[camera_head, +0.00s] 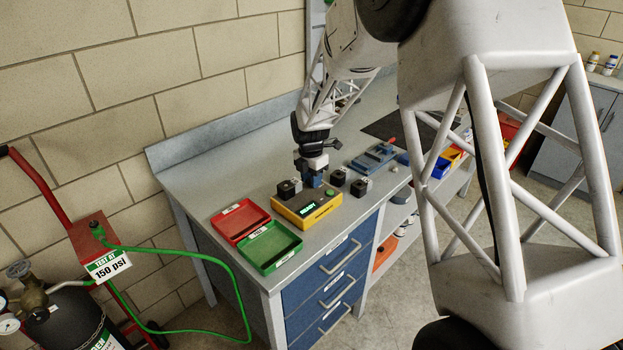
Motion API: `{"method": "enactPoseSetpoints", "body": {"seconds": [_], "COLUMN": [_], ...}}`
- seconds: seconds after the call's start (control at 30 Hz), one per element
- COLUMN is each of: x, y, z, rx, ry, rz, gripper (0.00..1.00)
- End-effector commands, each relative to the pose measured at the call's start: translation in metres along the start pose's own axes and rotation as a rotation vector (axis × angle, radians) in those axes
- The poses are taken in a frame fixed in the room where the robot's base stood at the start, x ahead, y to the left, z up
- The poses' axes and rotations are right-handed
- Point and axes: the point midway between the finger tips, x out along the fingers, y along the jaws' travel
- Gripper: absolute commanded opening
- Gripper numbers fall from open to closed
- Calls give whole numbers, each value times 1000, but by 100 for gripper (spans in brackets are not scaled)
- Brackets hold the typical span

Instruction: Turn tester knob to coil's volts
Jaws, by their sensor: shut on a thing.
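The tester is a yellow box (322,211) on the bench with a lit green display reading READY and a green button on its right side. My gripper (313,181) points down at the tester's back edge. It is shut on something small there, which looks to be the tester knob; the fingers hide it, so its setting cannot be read. Black coil blocks stand close by: one left of the gripper (287,189), one right of it (338,178) and one farther right (359,188). Their volt markings are too small to read.
A red tray (238,219) and a green tray (272,248) lie left of the tester. A blue tray (372,158) lies at the right. A green hose runs from the cart at the left. My arm link covers the right side of the view.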

Motion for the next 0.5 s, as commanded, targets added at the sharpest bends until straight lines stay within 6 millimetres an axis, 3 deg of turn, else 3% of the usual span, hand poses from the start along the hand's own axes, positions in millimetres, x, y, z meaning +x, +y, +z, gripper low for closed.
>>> {"method": "enactPoseSetpoints", "body": {"seconds": [0.5], "x": [0], "y": [-1], "z": [0], "rx": [407], "ry": [16], "rz": [-1], "gripper": [7]}}
